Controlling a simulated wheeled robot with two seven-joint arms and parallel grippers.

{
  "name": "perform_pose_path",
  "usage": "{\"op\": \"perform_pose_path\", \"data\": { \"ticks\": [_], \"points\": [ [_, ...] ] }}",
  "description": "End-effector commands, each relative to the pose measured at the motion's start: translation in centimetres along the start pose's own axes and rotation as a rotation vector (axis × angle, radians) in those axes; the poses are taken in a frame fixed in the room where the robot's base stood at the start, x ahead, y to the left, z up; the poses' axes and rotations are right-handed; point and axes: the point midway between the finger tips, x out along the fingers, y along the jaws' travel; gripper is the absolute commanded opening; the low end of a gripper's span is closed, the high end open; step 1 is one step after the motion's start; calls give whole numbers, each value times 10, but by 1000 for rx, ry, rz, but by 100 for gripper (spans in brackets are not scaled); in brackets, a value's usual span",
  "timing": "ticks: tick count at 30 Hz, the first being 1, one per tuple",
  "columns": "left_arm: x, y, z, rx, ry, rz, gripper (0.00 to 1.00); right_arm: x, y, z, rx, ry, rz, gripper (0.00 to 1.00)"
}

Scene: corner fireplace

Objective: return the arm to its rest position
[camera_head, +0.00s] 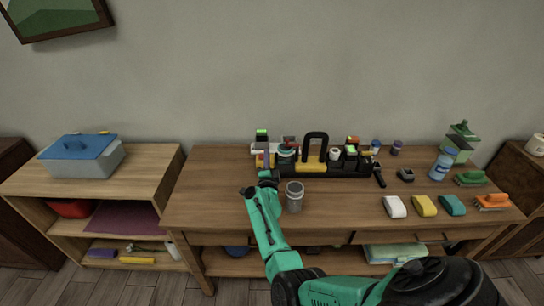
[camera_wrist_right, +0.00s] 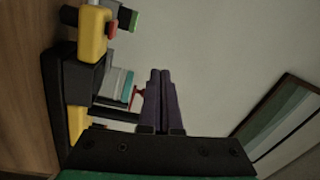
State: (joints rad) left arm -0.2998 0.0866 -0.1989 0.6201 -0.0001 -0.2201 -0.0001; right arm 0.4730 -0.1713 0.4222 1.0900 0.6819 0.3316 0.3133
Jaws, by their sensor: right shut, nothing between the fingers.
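My right arm is green and black and reaches in from the lower right in the head view. A grey metal cup (camera_head: 294,198) stands just right of the gripper. My left gripper is not in view.
The wooden table (camera_head: 345,222) holds sponges (camera_head: 424,206), brushes (camera_head: 492,202), a blue-topped bottle (camera_head: 441,166) and a green container (camera_head: 461,145). A lidded bin (camera_head: 82,157) stands on the left shelf unit (camera_head: 150,165). The tabletop left of the gripper is clear.

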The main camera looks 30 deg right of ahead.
Motion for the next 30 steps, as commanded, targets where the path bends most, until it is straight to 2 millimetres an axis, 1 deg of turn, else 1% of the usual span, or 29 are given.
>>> {"op": "perform_pose_path", "data": {
  "ticks": [5, 12, 15, 17, 19, 20, 22, 23, 24, 25, 26, 27, 29, 30],
  "points": [
    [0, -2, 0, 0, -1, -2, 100, 0, 0, 0, -1, 1, 0, 0],
    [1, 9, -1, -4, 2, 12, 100, 0, 0, 0, -1, 1, 0, 0],
    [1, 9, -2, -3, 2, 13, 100, 0, 0, 0, -5, -3, -1, 0],
    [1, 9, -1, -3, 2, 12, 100, -2, 1, 0, -36, -33, -5, 0],
    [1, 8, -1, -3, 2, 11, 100, -8, 0, 3, -132, -127, -20, 0],
    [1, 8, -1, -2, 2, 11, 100, -14, 0, 7, -197, -192, -26, 0],
    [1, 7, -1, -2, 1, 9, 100, -40, 4, 20, -400, -388, -33, 0],
    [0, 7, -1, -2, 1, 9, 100, -57, 8, 26, -503, -487, -29, 0],
    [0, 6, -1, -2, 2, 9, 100, -84, 14, 34, -637, -617, -18, 0],
    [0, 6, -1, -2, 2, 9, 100, -104, 20, 38, -730, -707, -4, 0],
    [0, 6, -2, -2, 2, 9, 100, -124, 25, 40, -813, -786, 9, 0],
    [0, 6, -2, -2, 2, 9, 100, -149, 32, 40, -909, -882, 30, 0],
    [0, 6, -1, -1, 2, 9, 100, -183, 40, 37, -1030, -1000, 62, 0],
    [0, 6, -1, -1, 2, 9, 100, -203, 44, 33, -1096, -1067, 83, 0]
  ]
}}
